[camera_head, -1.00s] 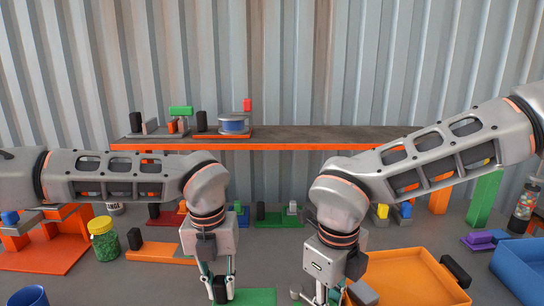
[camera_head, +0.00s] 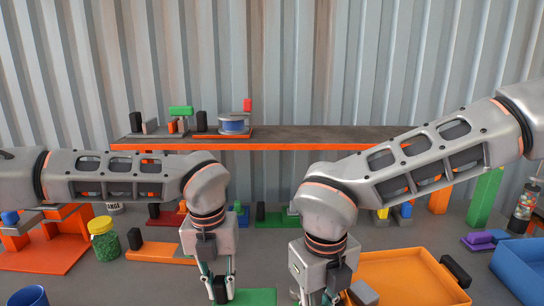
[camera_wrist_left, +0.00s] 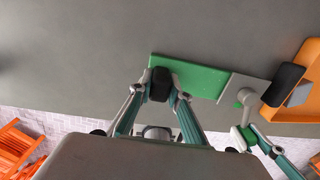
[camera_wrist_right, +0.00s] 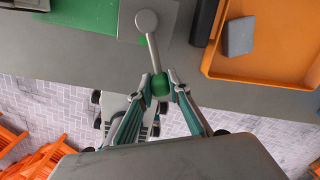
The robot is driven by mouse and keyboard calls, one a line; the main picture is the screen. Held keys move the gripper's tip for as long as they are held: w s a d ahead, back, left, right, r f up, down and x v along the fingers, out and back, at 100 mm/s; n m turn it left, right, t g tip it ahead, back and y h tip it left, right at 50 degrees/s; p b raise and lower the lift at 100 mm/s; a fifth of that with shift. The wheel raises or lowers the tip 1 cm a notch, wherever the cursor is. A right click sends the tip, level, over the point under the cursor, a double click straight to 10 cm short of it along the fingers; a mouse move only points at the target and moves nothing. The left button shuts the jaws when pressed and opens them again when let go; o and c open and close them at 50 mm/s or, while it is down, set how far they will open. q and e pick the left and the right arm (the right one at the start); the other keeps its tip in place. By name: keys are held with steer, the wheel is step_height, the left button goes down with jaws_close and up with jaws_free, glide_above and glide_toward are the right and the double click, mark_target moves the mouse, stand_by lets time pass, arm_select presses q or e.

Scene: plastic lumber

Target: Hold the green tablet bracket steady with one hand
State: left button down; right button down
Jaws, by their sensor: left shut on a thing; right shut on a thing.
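The green tablet bracket (camera_head: 254,297) is a flat green plate on the table; in the left wrist view (camera_wrist_left: 205,82) it has a black block (camera_wrist_left: 160,84) at one end and a grey plate (camera_wrist_left: 240,88) at the other. My left gripper (camera_head: 219,290) is shut on that black block. A grey lever (camera_wrist_right: 152,52) runs from a round grey hub (camera_wrist_right: 147,20) on the grey plate to a green knob (camera_wrist_right: 160,84). My right gripper (camera_head: 316,299) is shut on this green knob, which hangs past the plate's edge. The head view hides both grips in part.
An orange tray (camera_head: 405,272) with a grey block (camera_head: 362,292) lies right of the bracket. A blue bin (camera_head: 520,268) stands at far right. A jar of green pieces (camera_head: 104,240) and an orange bracket (camera_head: 160,254) are at left. A shelf (camera_head: 300,138) spans the back.

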steer(key=shift+a, duration=0.2)
steer(key=shift+s+a+m, duration=0.25)
steer(key=shift+a+m, duration=0.55)
steer(key=shift+m, duration=0.6)
steer(key=shift+a+m, duration=0.85)
steer(key=shift+m, duration=0.35)
steer(key=c, duration=1.8)
jaws_free()
steer(key=shift+s+f, duration=0.1)
steer(key=shift+d+r, duration=0.1)
steer(key=shift+r, duration=3.4)
